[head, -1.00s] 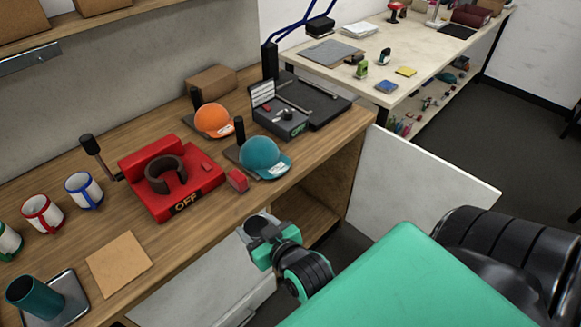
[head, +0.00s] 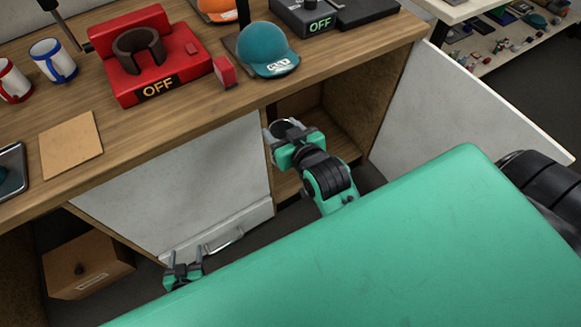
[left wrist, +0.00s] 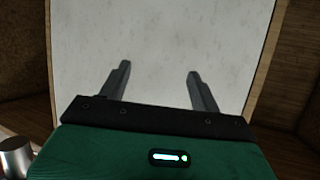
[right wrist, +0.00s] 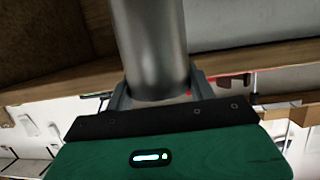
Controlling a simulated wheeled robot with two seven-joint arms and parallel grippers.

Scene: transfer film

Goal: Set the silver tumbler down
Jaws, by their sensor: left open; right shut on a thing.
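The silver tumbler (right wrist: 150,45) is a smooth grey metal cylinder between the fingers of my right gripper (right wrist: 158,92) in the right wrist view. In the head view my right gripper (head: 287,134) is in front of the counter edge, by the open cabinet bay, and only the tumbler's rim (head: 289,126) shows. It is held in the air, clear of the counter. My left gripper (head: 183,272) is open and empty, low in front of the cabinet; its two fingers stand apart in the left wrist view (left wrist: 158,85).

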